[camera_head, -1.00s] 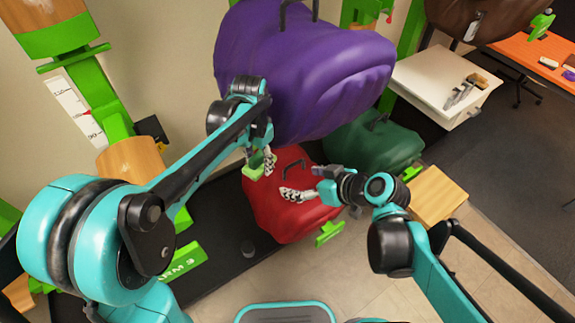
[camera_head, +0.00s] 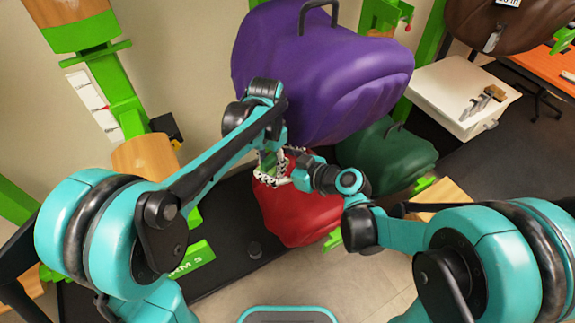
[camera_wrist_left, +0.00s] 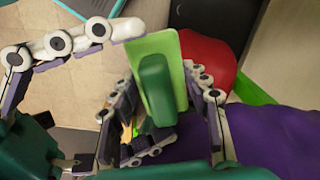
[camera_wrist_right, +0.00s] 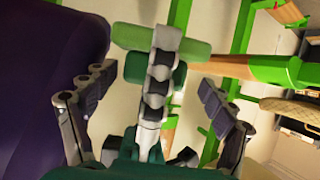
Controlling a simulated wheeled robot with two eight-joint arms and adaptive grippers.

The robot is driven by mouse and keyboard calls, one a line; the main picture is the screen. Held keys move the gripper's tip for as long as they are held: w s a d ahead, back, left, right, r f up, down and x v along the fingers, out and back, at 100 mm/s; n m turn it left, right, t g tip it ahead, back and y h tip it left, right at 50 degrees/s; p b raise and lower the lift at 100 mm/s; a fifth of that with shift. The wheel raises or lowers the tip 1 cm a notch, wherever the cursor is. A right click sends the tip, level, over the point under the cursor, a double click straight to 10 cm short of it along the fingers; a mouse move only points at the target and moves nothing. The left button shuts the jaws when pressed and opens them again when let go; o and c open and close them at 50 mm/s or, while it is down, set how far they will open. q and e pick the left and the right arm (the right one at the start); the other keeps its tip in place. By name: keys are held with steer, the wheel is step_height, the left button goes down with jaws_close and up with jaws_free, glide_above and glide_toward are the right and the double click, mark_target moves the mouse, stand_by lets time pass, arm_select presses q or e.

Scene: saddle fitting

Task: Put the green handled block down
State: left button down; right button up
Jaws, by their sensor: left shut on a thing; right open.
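The green handled block shows in the left wrist view as a light green plate (camera_wrist_left: 170,50) with a darker green handle (camera_wrist_left: 155,88). My left gripper (camera_head: 270,160) is shut on it, its fingers (camera_wrist_left: 158,105) on either side of the handle. The block is held in the air above the red saddle (camera_head: 300,214). My right gripper (camera_head: 293,172) is open, close beside the block. In the right wrist view its outer fingers (camera_wrist_right: 155,100) are spread, and green block-like parts (camera_wrist_right: 190,45) show behind the middle finger. I cannot tell whether that finger touches the block.
A large purple saddle (camera_head: 320,75) hangs just above and behind both grippers. A dark green saddle (camera_head: 388,158) is to the right. A white cabinet (camera_head: 450,92) with small items stands farther right. Green and wood posts (camera_head: 120,100) rise at left.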

steer(key=shift+x, duration=1.1)
arm_select(q)
steer(key=shift+d, duration=0.1)
arm_select(e)
steer(key=shift+s, duration=0.1)
steer(key=c, duration=1.3)
arm_select(q)
steer(key=c, duration=0.8)
jaws_free()
arm_select(e)
steer(key=shift+c, duration=0.4)
arm_select(q)
steer(key=shift+o, duration=0.5)
